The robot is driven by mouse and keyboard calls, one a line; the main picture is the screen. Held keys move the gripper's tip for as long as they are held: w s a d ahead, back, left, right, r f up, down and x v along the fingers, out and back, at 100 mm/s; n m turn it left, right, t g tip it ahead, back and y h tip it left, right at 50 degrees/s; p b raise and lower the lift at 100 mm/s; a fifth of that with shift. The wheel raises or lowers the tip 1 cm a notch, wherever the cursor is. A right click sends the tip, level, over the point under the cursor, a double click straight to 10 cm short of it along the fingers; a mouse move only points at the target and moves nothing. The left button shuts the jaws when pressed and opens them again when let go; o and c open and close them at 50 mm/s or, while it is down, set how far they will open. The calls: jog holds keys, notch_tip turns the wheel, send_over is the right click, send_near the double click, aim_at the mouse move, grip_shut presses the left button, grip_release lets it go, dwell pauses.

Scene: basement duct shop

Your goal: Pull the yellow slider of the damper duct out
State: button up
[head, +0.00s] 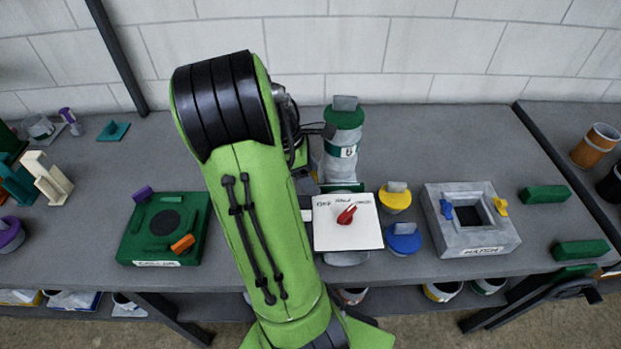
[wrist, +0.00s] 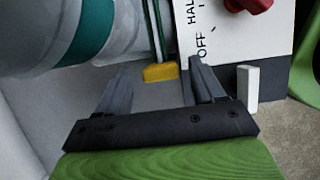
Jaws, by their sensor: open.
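The yellow slider (wrist: 160,72) shows in the wrist view as a small yellow block at the end of a narrow green and white strip. In the head view I cannot make it out; my arm covers that area. My gripper (wrist: 158,66) is open, its two grey fingers on either side of the yellow block as seen from the wrist. I cannot tell whether the fingers reach around it or stop short. Beside it is a white panel (head: 345,236) with a red knob (head: 347,214) and position lettering; the panel also shows in the wrist view (wrist: 218,60).
A grey-white canister (head: 341,160) with green bands stands behind the panel. Yellow (head: 394,200) and blue (head: 403,242) lidded pots stand right of it. A grey hatch box (head: 480,245) is farther right, a green block fixture (head: 140,240) left. Bench (head: 460,150) behind the hatch is clear.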

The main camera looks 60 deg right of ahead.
jog(key=shift+s+f, duration=0.1)
grip_shut()
jog(key=w+a+p, duration=0.2)
jog(key=w+p, duration=0.1)
jog(key=w, duration=0.2)
jog(key=shift+w+a, duration=0.35)
grip_release()
jog(key=shift+w+a, duration=0.1)
jog(key=p+v, duration=0.5)
jog(key=v, duration=1)
jog(key=shift+r, duration=0.35)
